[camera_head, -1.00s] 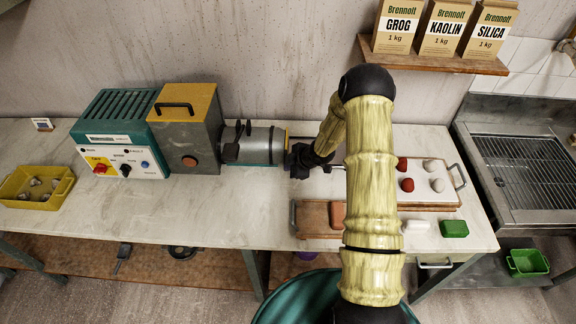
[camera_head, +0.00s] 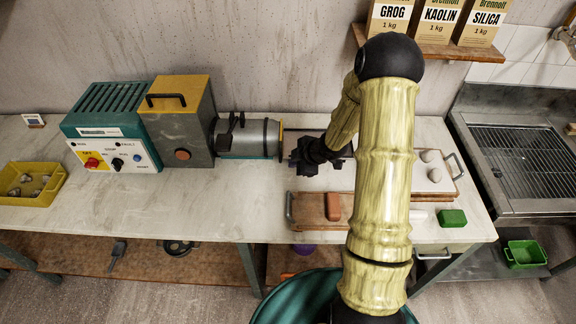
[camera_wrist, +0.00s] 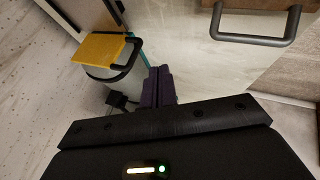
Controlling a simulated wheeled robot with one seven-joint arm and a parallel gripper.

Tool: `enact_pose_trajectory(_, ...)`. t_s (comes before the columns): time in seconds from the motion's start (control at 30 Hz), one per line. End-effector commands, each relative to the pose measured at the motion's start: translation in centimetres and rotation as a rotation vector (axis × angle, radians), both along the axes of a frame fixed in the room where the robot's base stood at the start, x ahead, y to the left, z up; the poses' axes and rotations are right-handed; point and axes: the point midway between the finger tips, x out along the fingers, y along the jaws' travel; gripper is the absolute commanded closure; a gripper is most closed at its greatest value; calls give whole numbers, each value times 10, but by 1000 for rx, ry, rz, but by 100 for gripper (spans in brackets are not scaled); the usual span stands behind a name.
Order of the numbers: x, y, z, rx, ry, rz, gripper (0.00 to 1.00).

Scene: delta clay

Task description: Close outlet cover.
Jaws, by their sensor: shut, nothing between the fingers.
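The grey barrel (camera_head: 250,139) of the machine lies level on the worktop. A thin yellow edge (camera_head: 281,140), likely the outlet cover, shows at its right end. In the wrist view a yellow plate (camera_wrist: 100,48) sits by the grey cylinder (camera_wrist: 118,80), with a dark curved rim beside it. I cannot tell whether the cover is fully closed. My gripper (camera_head: 299,158) is just right of the barrel's end, low over the worktop. Its dark purple fingers (camera_wrist: 158,86) are shut and empty in the wrist view. Whether they touch the cover cannot be seen.
A wooden board (camera_head: 308,213) with a brown block (camera_head: 333,206) lies in front of my gripper. A tray (camera_head: 424,184) with round lumps is partly behind my arm. A green block (camera_head: 452,218) lies at the right. The worktop (camera_head: 220,205) before the machine is clear.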

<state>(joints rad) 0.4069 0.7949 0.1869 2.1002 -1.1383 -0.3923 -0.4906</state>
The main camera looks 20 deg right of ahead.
Motion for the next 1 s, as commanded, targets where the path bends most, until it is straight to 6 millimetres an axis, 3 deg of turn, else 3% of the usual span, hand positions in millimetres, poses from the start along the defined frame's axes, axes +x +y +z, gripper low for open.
enact_pose_trajectory(0.2,-16,-13,27,0,-1,-5,100)
enact_pose_trajectory(0.83,-19,-12,31,-2,2,-2,100)
enact_pose_trajectory(1.0,-24,-14,45,-25,32,-102,100)
